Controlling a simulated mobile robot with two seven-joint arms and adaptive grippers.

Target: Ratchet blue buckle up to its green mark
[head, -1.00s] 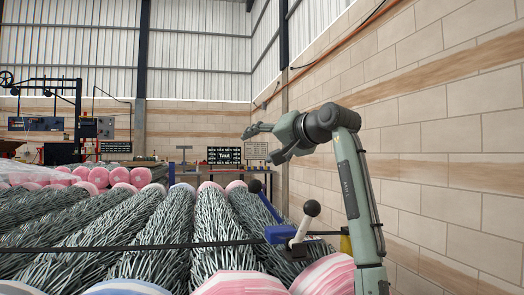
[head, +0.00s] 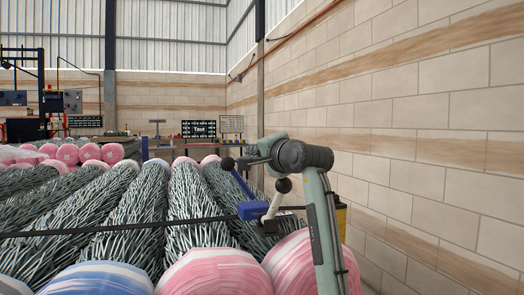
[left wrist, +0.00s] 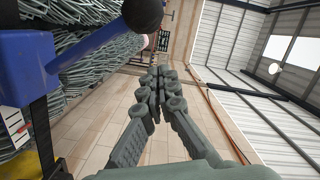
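The blue buckle (head: 252,210) sits on the black strap across the coils. The buckle also fills the upper left of the left wrist view (left wrist: 25,68), with a black ball (left wrist: 142,14) beside the fingers. My left gripper (head: 246,161) is above the buckle, close behind the balls and apparently empty. In the left wrist view its fingers (left wrist: 162,76) meet or nearly meet at the tips. I cannot make out the green mark. My right gripper is not in view.
Bundled wire-mesh rolls (head: 130,215) with pink and blue wrapped ends (head: 215,272) lie under the strap (head: 130,227). A block wall (head: 430,130) runs along the right. A yellow part (head: 341,218) stands right of the buckle. A "Taut" sign (head: 199,129) is at the back.

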